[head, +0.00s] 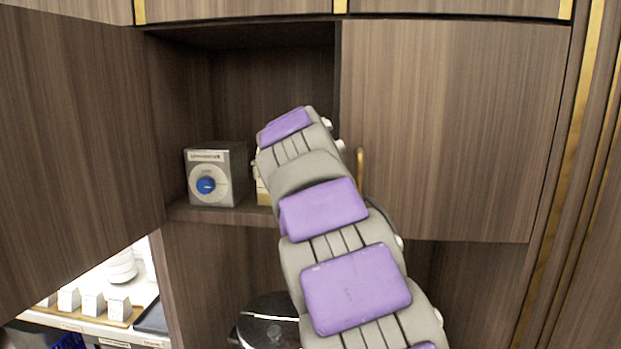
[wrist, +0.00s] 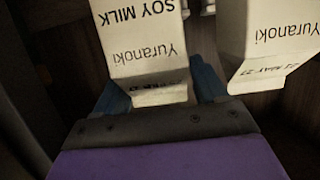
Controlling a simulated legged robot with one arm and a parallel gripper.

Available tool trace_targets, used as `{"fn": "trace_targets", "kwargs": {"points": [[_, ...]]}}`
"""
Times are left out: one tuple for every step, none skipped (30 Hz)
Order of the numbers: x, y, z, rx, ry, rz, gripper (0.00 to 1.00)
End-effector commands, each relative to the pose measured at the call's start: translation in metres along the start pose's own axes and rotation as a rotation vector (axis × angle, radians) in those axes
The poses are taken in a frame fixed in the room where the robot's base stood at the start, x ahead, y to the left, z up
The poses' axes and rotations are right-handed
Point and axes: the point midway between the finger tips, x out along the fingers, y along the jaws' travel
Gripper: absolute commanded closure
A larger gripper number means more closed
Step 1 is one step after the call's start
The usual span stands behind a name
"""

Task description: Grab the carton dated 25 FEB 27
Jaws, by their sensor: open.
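In the wrist view a white soy milk carton (wrist: 142,45) marked Yuranoki appears upside down, between the blue fingers of my gripper (wrist: 158,85). The fingers are open, one on each side of it; I cannot tell whether they touch it. Its date line, near the gripper's palm, is too dark and cut off to read. A second white Yuranoki carton (wrist: 268,45) is at the right, outside the fingers, with a date that looks like 21 MAY 27. In the head view a pale sliver of a carton (head: 263,192) shows beside my arm, which hides the rest and my gripper.
A grey box with a blue knob (head: 218,176) stands left on the cupboard shelf (head: 232,216). A closed wooden door (head: 450,130) with a brass handle is right of the opening. An open door panel (head: 70,140) is at left. Several small white containers (head: 93,302) stand on a lower counter.

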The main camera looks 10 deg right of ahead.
Motion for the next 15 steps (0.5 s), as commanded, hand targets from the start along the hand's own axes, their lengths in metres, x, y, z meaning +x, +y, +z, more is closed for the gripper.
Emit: {"fn": "trace_targets", "kwargs": {"points": [[-0.0011,0.0002,-0.0004,0.000,0.001,0.000,0.28],[-0.0013,0.0002,-0.0004,0.000,0.001,0.000,0.28],[-0.0012,0.0002,-0.0003,0.000,0.001,0.000,0.28],[-0.0011,0.0001,-0.0002,0.000,0.001,0.000,0.29],[-0.0008,0.0001,-0.0002,0.000,0.001,0.000,0.32],[-0.0004,-0.0001,-0.0001,0.000,0.000,0.000,0.36],[-0.0001,-0.0002,-0.0001,0.000,0.000,0.000,0.39],[0.0002,-0.0003,0.0001,0.000,0.000,0.000,0.42],[0.0006,-0.0003,0.0002,0.000,0.000,0.000,0.45],[0.0008,-0.0004,0.0003,0.000,-0.001,0.000,0.48],[0.0009,-0.0004,0.0004,0.000,-0.001,0.000,0.51],[0.0010,-0.0005,0.0005,0.000,-0.001,0.000,0.55],[0.0011,-0.0005,0.0005,0.000,-0.001,0.000,0.58],[0.0012,-0.0005,0.0006,0.000,-0.001,0.000,0.61],[0.0013,-0.0005,0.0007,-0.001,-0.002,0.000,0.64]]}}
